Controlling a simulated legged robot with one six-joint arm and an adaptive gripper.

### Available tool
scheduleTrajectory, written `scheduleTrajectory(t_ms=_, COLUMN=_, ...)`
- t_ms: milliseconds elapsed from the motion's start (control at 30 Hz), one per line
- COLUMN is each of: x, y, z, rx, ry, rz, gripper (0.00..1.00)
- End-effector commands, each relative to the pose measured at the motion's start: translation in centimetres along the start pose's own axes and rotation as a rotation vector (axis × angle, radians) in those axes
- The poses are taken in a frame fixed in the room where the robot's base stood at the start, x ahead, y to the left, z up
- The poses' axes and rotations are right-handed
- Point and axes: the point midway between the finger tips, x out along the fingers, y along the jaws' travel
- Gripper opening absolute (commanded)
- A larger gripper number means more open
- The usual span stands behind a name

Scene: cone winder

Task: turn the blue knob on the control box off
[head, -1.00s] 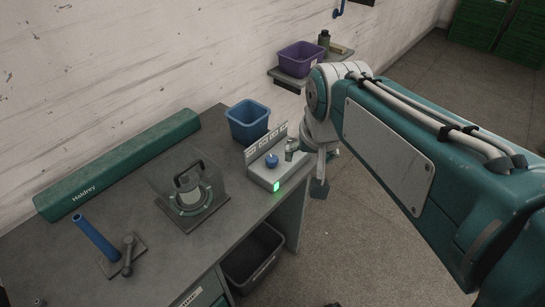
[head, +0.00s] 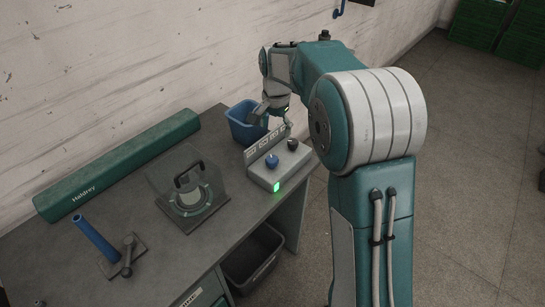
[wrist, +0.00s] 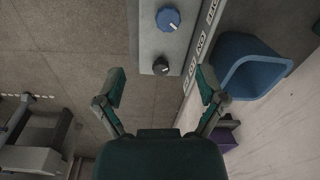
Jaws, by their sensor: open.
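The grey control box (head: 262,180) stands at the right end of the bench, with a lit green lamp (head: 276,187) on its front. The blue knob (head: 271,160) is on its top, with a black knob (head: 292,145) to the right. In the wrist view the blue knob (wrist: 168,19) has a white pointer line, and the black knob (wrist: 161,66) lies nearer my gripper. My gripper (wrist: 163,88) is open and empty, its fingers spread either side below the black knob. In the head view my gripper (head: 270,112) is above the box's back edge, partly hidden.
A blue bin (head: 240,128) stands behind the box, close to my gripper. A clear cover (head: 188,190) over a round part, a blue post (head: 96,238) and a long green case (head: 120,165) are on the bench further left. A labelled strip (head: 264,145) rises along the box's back.

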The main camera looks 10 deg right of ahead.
Motion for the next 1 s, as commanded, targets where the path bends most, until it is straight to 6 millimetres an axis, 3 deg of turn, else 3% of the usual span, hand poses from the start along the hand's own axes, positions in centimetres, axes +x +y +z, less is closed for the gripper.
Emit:
scheduleTrajectory(t_ms=100, x=2.1, y=-1.2, z=-0.9, rx=0.044, ry=-0.020, rz=0.021, gripper=0.89)
scheduleTrajectory(t_ms=233, x=3.1, y=-1.7, z=-1.4, rx=0.070, ry=-0.028, rz=0.030, gripper=0.89)
scheduleTrajectory(t_ms=433, x=4.7, y=-1.7, z=-1.4, rx=0.074, ry=-0.031, rz=0.034, gripper=0.89)
scheduleTrajectory(t_ms=800, x=11.3, y=-1.4, z=-1.1, rx=0.073, ry=-0.031, rz=0.034, gripper=0.89)
scheduleTrajectory(t_ms=1000, x=13.5, y=-1.4, z=-1.1, rx=0.073, ry=-0.030, rz=0.031, gripper=0.89)
